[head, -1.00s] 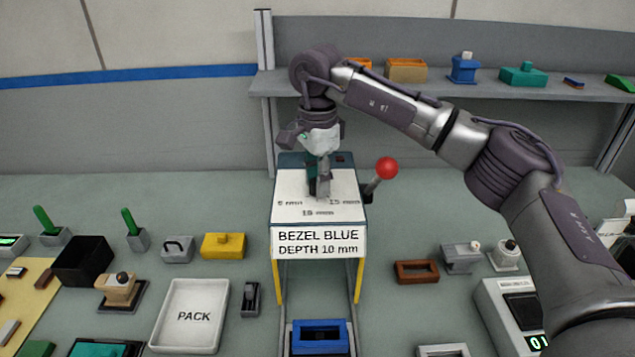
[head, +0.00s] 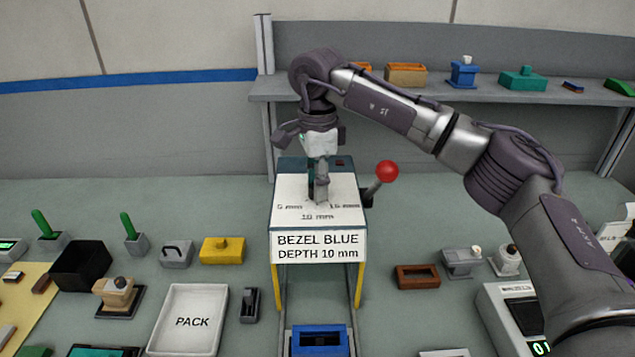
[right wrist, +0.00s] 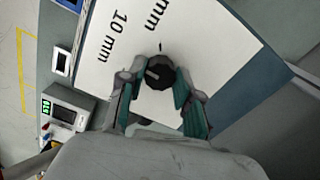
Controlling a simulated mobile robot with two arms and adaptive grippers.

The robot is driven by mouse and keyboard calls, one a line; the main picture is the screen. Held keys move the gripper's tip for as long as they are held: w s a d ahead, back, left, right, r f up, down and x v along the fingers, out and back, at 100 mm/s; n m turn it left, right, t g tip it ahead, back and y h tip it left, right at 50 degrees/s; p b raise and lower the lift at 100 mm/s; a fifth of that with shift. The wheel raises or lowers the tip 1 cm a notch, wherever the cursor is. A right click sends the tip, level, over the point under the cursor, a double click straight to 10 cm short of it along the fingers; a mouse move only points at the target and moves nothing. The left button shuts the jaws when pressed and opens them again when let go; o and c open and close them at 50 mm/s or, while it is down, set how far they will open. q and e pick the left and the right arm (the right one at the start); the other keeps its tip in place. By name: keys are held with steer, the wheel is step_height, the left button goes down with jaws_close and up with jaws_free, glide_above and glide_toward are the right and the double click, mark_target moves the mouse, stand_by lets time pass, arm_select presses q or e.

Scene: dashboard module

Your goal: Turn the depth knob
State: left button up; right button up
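The depth knob (right wrist: 160,72) is a small black dial with a light pointer mark, on the white sloping top of the press-like station (head: 290,220). Its pointer is toward the left in the right wrist view, on the side of the "10 mm" print. My right gripper (head: 318,195) reaches down over the knob and hides it in the head view. In the right wrist view its two teal-padded fingers (right wrist: 157,88) are apart, with the knob between their tips. A gap shows at the left finger; contact at the right finger is unclear. My left gripper is out of view.
A red-ball lever (head: 386,171) stands just right of the station. A sign on its front reads "BEZEL BLUE DEPTH 10 mm". A blue bezel (head: 320,338) sits on the rails below. A PACK tray (head: 172,340) lies at left; a shelf (head: 420,88) holds parts behind.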

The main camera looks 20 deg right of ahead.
steer(key=o, duration=0.4)
steer(key=shift+r, duration=0.1)
steer(key=shift+c, duration=0.2)
step_height(320, 180, up, 12)
stand_by(0.4)
